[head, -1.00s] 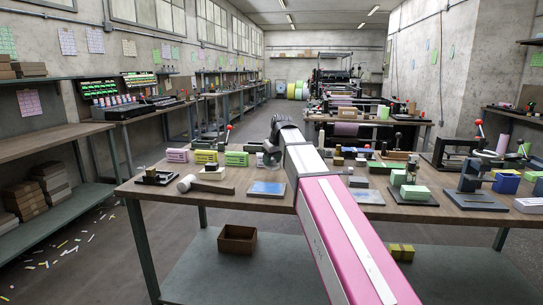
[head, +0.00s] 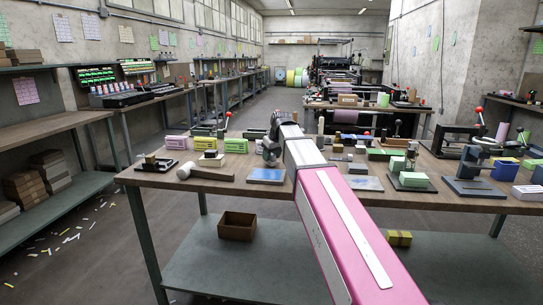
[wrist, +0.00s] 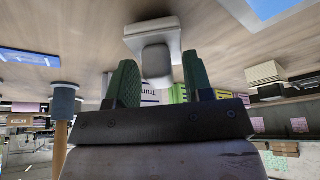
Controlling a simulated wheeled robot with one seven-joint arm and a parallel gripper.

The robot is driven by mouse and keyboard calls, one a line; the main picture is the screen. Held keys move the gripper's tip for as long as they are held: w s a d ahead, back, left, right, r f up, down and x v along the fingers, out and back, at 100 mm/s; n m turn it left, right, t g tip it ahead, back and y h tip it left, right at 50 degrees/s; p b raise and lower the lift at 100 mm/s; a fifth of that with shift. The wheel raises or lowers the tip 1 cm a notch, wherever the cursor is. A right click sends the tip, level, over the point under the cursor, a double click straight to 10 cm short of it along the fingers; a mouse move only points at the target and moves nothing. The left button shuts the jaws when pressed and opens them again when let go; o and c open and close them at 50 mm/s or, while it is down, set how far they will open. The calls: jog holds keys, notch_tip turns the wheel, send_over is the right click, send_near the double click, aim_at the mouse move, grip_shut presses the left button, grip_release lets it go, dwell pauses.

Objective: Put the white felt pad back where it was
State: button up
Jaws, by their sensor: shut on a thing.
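In the wrist view my gripper (wrist: 157,85) has its green fingers on either side of a grey-white block with a wider pale slab at its far end, which I take as the white felt pad (wrist: 153,35). The jaws are shut on its narrower part. Whether the slab touches the wooden tabletop (wrist: 215,25) behind it is not clear. In the head view my gripper (head: 267,152) is over the workbench (head: 330,189), left of the middle; its fingertips and the pad are hidden there.
Left of my gripper lie a mallet (head: 207,174) and a small white base with a wooden block (head: 211,159). Green blocks (head: 413,180) and a lever press (head: 474,172) stand right. A brown box (head: 236,226) sits on the lower shelf.

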jog(key=shift+f, duration=0.55)
jog(key=o, duration=0.9)
jog(key=shift+r, duration=0.1)
